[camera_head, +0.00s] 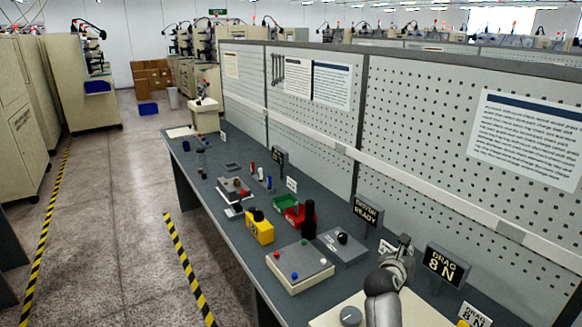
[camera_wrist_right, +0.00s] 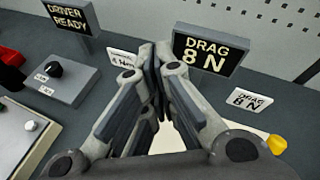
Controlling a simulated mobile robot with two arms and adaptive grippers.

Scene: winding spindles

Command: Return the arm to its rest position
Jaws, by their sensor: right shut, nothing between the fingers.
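My right gripper (camera_head: 402,246) is at the lower right of the head view, over the near end of the bench. In the right wrist view its fingers (camera_wrist_right: 156,60) are closed together with nothing between them. A sign reading "DRAG 8 N" (camera_head: 446,267) stands just beyond and to the right of the fingertips. The same sign (camera_wrist_right: 208,52) shows in the right wrist view, partly behind the fingers. I cannot tell from these views whether the fingers touch it. My left gripper is not in view.
On the dark bench (camera_head: 230,243) stand a grey box with a black knob (camera_head: 342,246), a pale panel with buttons (camera_head: 299,267), a yellow block (camera_head: 259,229), red and green bins, and a "DRIVER READY" sign (camera_head: 367,211). A perforated wall (camera_head: 420,120) rises behind. The aisle floor is open at left.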

